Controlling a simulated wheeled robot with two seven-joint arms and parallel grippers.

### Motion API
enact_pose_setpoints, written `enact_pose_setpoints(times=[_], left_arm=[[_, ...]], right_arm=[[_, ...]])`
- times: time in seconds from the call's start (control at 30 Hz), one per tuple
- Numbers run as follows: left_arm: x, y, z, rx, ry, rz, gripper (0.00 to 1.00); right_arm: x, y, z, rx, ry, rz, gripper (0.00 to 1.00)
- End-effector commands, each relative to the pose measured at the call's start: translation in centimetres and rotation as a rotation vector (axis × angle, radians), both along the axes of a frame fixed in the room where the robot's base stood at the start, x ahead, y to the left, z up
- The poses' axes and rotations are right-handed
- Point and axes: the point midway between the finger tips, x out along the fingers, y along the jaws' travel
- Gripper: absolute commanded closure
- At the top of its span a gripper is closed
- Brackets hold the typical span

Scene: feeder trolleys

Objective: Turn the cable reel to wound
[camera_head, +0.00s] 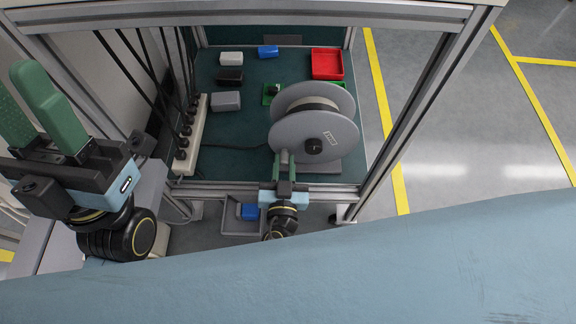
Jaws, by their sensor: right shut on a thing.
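The cable reel (329,123) is grey, with two round flanges, a dark hub in the front flange and a small white label. It stands upright at the right of the trolley's green shelf. My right gripper (284,163) reaches in from the front, its green fingers shut on the reel at the lower left of the front flange. The exact part between the fingers is too small to tell. My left gripper (38,105) is at the far left, outside the trolley frame, fingers pointing up, apart and empty.
A power strip (192,137) with several black plugs and hanging cables lines the shelf's left. A red bin (327,63), a blue box (268,51) and grey and black boxes stand at the back. Frame posts (413,115) bound the right side. A blue surface (400,260) fills the foreground.

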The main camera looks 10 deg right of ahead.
Motion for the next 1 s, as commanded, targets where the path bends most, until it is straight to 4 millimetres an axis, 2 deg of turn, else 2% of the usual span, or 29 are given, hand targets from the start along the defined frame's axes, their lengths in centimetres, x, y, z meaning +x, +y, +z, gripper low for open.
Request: enact_pose_setpoints(times=[0.4, 0.87, 0.9, 1.0], left_arm=[[0.0, 0.0, 0.0, 0.0, 0.0, 0.0, 0.64], [0.0, 0.0, 0.0, 0.0, 0.0, 0.0, 0.64], [0.0, 0.0, 0.0, 0.0, 0.0, 0.0, 0.64], [0.0, 0.0, 0.0, 0.0, 0.0, 0.0, 0.64]], right_arm=[[0.2, 0.5, 1.3, 0.172, -0.036, -0.001, 1.0], [0.2, 0.6, 1.4, 0.188, -0.04, 0.0, 1.0], [0.2, 0.6, 1.4, 0.187, -0.04, 0.0, 0.77], [0.2, 0.6, 1.4, 0.187, -0.04, 0.0, 0.64]])
